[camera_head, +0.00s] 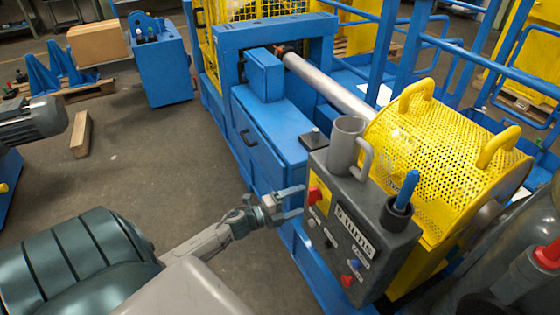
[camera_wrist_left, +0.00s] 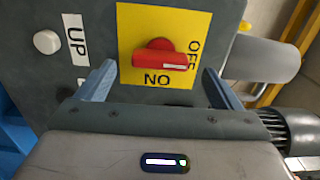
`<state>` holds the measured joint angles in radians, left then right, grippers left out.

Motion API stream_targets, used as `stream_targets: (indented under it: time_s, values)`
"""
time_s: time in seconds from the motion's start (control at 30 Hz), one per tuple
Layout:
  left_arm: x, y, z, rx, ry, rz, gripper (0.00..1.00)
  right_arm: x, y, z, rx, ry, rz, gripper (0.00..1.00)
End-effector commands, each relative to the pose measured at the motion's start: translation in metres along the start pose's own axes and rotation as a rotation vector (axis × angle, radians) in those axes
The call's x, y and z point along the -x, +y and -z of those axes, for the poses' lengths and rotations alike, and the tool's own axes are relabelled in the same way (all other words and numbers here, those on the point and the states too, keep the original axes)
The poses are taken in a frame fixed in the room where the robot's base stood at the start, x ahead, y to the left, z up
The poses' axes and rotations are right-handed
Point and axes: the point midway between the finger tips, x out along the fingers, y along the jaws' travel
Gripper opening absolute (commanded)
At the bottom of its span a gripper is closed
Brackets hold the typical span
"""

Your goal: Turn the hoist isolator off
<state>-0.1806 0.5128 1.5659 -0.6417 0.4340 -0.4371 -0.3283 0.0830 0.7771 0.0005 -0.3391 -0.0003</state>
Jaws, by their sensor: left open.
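The hoist isolator is a red rotary knob (camera_wrist_left: 160,60) on a yellow plate (camera_wrist_left: 130,25) marked OFF and ON. In the left wrist view its handle lies level, with a white line on its right half, on the side of the OFF label. In the head view the red knob (camera_head: 314,193) sits on the upper left of the dark control panel (camera_head: 350,240). My left gripper (camera_head: 297,202) is open in front of the knob. In the wrist view its fingers (camera_wrist_left: 160,84) stand either side of the knob, apart from it. My right gripper is not in view.
The panel also carries a white button (camera_wrist_left: 47,42) beside the UP label, and other buttons. A grey cup (camera_head: 345,145) and a blue-handled tool holder (camera_head: 400,210) are on it. A yellow perforated guard (camera_head: 435,150) stands behind. The floor left of the blue machine is largely clear.

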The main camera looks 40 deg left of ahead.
Motion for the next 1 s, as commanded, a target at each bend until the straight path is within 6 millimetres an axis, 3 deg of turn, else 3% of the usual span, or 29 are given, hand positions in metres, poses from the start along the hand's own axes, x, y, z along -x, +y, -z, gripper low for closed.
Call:
stream_targets:
  time_s: [0.1,0.4,0.6,1.0]
  values:
    - [0.024,0.005,0.001,0.000,0.003,-0.005,0.87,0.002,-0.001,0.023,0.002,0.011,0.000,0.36]
    - [0.064,0.001,0.000,0.002,0.002,-0.002,0.87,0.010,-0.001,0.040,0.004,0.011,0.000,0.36]
    - [0.074,0.000,0.000,0.001,0.001,-0.001,0.87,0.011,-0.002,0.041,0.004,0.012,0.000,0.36]
    - [0.075,0.000,0.000,0.001,0.000,0.001,0.87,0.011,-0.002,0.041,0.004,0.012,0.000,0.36]
